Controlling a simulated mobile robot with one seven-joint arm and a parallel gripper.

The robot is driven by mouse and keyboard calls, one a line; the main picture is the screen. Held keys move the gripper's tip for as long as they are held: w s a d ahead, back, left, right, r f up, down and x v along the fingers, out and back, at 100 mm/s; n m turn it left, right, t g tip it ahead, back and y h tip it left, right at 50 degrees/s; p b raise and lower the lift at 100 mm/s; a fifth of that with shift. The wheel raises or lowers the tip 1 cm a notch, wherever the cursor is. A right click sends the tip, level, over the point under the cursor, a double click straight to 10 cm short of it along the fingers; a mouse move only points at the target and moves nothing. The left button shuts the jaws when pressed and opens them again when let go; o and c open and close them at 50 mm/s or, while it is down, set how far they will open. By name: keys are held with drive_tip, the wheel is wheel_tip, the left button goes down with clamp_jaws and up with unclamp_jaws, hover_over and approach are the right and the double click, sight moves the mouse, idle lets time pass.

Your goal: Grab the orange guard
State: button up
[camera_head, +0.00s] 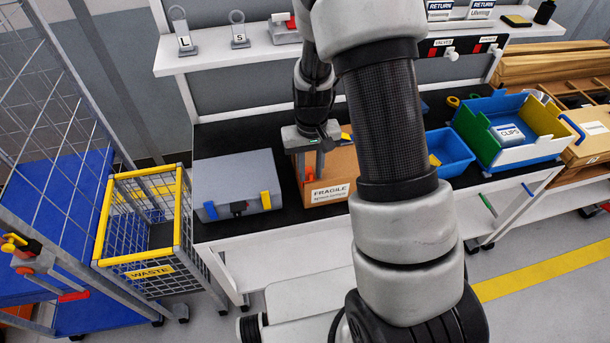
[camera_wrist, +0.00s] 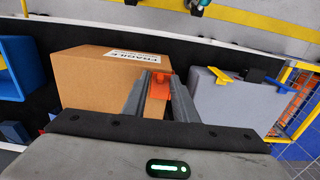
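The orange guard (camera_wrist: 160,86) is a small orange piece between the tips of my gripper's two grey fingers in the wrist view. Both fingers appear to press on its sides. In the head view, a bit of the guard (camera_head: 309,174) shows between the fingertips of my gripper (camera_head: 310,168), which points down beside the cardboard box. The guard's lower part is hidden by the fingers, and I cannot tell whether it touches anything below.
The cardboard box (camera_head: 333,185), labelled fragile, stands close beside my gripper. A grey case (camera_head: 235,178) with yellow and blue latches is left of it. Blue bins (camera_head: 449,147) stand right. A yellow-rimmed waste cage (camera_head: 140,258) stands at the bench's left end.

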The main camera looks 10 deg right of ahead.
clamp_jaws()
